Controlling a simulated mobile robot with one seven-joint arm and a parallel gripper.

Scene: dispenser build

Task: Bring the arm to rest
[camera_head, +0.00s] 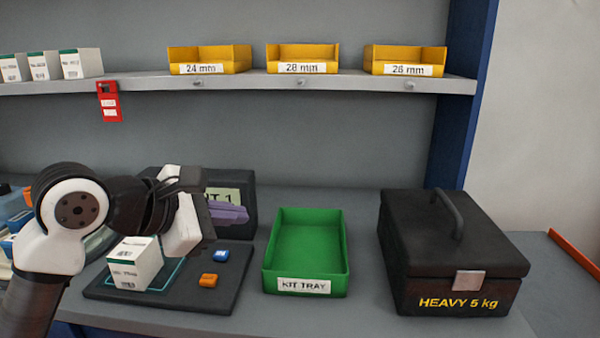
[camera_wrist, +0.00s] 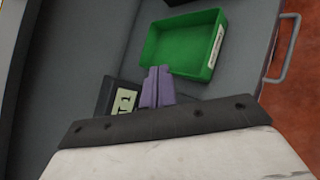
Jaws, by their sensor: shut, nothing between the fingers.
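My gripper (camera_head: 232,213) has purple fingers that are shut and empty. In the head view they point right, in front of a dark display panel (camera_head: 243,193) with a partly hidden label. They are above the back of a black pad (camera_head: 225,283) and left of the green kit tray (camera_head: 338,268). In the wrist view the shut fingers (camera_wrist: 157,85) point toward the empty green tray (camera_wrist: 180,45). My arm comes in from the left and hides part of the panel and pad.
A white box (camera_head: 135,262) stands on the pad, with a blue button (camera_head: 222,256) and an orange button (camera_head: 208,280) beside it. A black heavy case (camera_head: 455,260) stands right of the tray. Yellow bins (camera_head: 303,57) and white boxes (camera_head: 83,63) sit on the shelf (camera_head: 240,83) above.

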